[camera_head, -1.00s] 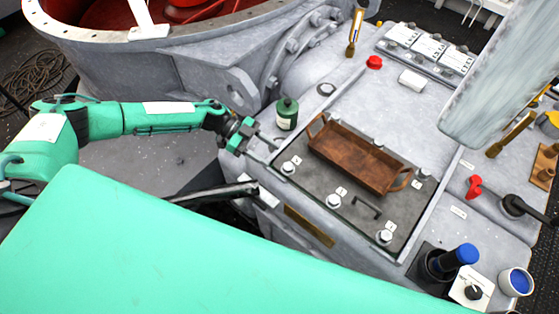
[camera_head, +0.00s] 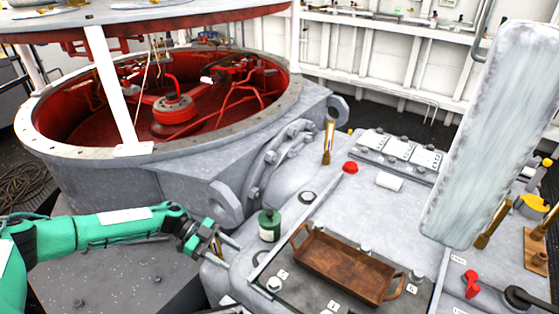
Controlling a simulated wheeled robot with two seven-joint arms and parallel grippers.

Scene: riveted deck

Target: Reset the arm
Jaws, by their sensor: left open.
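My left arm comes in from the left, green with dark joints. Its gripper (camera_head: 226,247) is open and empty, its fingers pointing right toward the grey machine top. A green bottle (camera_head: 269,225) with a pale label stands just right of the fingers, apart from them as far as I can tell. A brown wooden tray (camera_head: 340,265) with handles lies on the dark panel (camera_head: 297,291) to the right of the gripper. My right gripper is not in view.
A large grey ring housing (camera_head: 75,165) with a red interior stands behind the arm. A pale slab (camera_head: 490,135) rises at the right. A red knob (camera_head: 350,167), a white roll (camera_head: 389,181) and a red valve handle (camera_head: 471,284) are on the machine top. Coiled rope (camera_head: 22,185) lies far left.

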